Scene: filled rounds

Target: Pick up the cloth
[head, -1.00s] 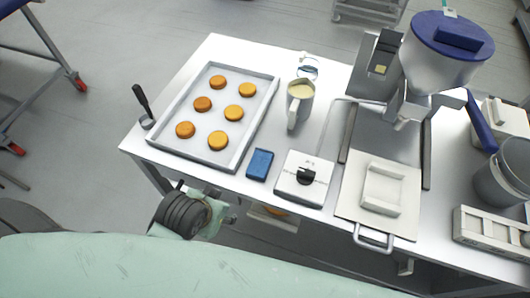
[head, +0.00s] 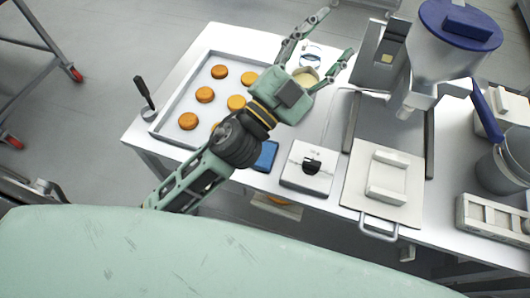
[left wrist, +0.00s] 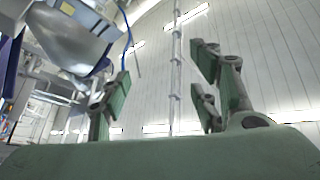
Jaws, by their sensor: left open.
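The cloth (head: 267,155) looks like a small blue folded rectangle lying flat on the white table, between the tray and a white box. My left forearm and wrist pass over its left side and hide part of it. My left gripper (head: 335,36) is open and empty, its fingers spread and pointing to the upper right, above the far part of the table and beyond the cloth. The right gripper does not show.
A tray (head: 163,127) of orange rounds lies at left, partly behind my arm. A pitcher (head: 306,76) stands under the gripper. A white box (head: 308,168) and a board with a handle (head: 382,184) lie right of the cloth. The hopper machine (head: 440,50) rises at back right.

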